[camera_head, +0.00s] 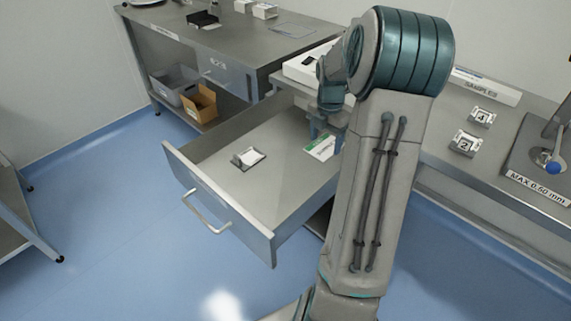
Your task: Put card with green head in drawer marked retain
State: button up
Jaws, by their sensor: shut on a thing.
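The card with the green head (321,147) is white with a green band. My gripper (322,132) is shut on it, partly hidden behind my arm. In this view the card lies over the right side of the open drawer (205,184). I cannot tell whether it touches the drawer floor. The drawer has a bar handle, and I see no readable "retain" mark on it. A small holder with a white slip (247,158) lies inside the drawer, left of the card.
A closed drawer front (228,72) is on the steel bench behind. Boxes (199,103) sit on its lower shelf. The right bench holds numbered blocks (466,143), a SAMPLES sign (486,87) and a gauge marked MAX 0.50 mm (538,187). The blue floor at left front is clear.

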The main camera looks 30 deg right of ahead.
jog(key=b, duration=0.1)
send_over(286, 187)
notch_tip(286, 187, down, 8)
jog(key=shift+r, duration=0.2)
jog(key=shift+f, duration=2)
jog(key=shift+b, duration=0.3)
jog(key=o, duration=0.9)
jog(key=shift+f, duration=0.1)
jog(key=shift+o, duration=0.2)
